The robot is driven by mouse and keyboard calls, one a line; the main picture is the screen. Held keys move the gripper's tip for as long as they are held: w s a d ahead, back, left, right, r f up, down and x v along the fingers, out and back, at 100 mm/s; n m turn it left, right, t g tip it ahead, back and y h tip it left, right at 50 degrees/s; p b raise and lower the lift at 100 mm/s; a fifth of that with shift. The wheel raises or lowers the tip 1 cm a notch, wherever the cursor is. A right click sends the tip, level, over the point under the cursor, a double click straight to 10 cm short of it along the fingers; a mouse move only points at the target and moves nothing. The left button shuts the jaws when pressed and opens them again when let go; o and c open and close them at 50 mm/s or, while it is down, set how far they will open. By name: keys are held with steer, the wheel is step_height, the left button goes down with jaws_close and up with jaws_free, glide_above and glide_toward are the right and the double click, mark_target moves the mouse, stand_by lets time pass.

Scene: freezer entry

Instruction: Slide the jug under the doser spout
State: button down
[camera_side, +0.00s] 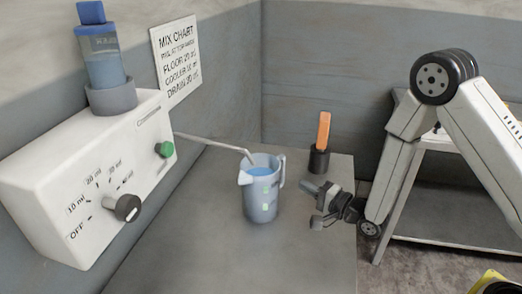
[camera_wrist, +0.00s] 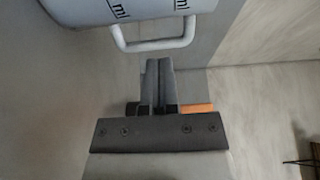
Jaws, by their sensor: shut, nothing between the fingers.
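The jug (camera_side: 262,200) is a translucent blue-grey measuring jug with bluish liquid in it, upright on the grey counter. Its handle faces right, toward my gripper. The doser (camera_side: 85,180) is a white box on the left wall, and its thin spout (camera_side: 215,143) reaches right with its tip at the jug's mouth in the picture. My gripper (camera_side: 308,186) is shut and empty, to the right of the jug and apart from it. In the wrist view the shut fingers (camera_wrist: 158,72) point at the jug's handle (camera_wrist: 155,42), with a small gap between them.
A black holder (camera_side: 319,161) with an orange-handled tool (camera_side: 324,130) stands on the counter behind my gripper. The doser has a dial (camera_side: 127,208), a green button (camera_side: 165,149) and a blue bottle (camera_side: 105,62). The counter (camera_side: 190,250) is clear in front of the jug.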

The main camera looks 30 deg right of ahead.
steer(key=shift+w, duration=0.1)
steer(key=shift+x, duration=4.9)
steer(key=shift+a, duration=0.15)
steer(key=shift+s+a, duration=0.8)
steer(key=shift+a, duration=0.15)
steer(key=shift+s, duration=0.15)
steer(key=v, duration=0.9)
steer(key=shift+s+d, duration=0.25)
steer(key=shift+s, duration=0.1)
